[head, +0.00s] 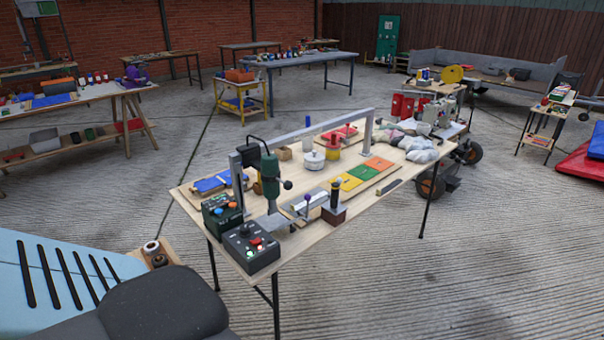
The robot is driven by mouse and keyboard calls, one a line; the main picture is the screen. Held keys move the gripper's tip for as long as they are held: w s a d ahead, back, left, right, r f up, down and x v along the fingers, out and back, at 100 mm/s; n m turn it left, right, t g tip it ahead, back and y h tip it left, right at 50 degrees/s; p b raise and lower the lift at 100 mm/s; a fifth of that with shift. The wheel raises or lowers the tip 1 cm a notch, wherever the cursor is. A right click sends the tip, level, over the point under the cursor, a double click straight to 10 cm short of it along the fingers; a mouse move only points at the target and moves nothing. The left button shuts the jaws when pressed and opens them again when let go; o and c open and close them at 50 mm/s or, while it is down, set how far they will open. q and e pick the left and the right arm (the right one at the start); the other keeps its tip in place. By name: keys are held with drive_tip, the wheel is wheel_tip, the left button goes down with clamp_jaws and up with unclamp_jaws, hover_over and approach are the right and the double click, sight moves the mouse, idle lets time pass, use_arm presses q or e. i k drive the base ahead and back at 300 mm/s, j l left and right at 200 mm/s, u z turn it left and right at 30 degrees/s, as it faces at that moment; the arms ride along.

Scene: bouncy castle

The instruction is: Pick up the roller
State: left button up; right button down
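On the wooden worktable (345,206) in the middle, a light silver-grey cylinder (312,198) lies on its side near the front edge. A black upright handle (337,192) on a brown block stands just right of it. I cannot tell for sure which of these is the roller, as both are small here. Neither of my grippers shows in the head view.
Two control boxes (251,247) fill the table's near left corner, beside a dark green press (269,180). A grey metal frame (305,129) spans the table. Coloured squares (361,172) lie right of centre, and pale crumpled fabric (421,148) behind.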

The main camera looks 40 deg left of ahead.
sight(333, 205)
drive_tip(key=u, duration=1.55)
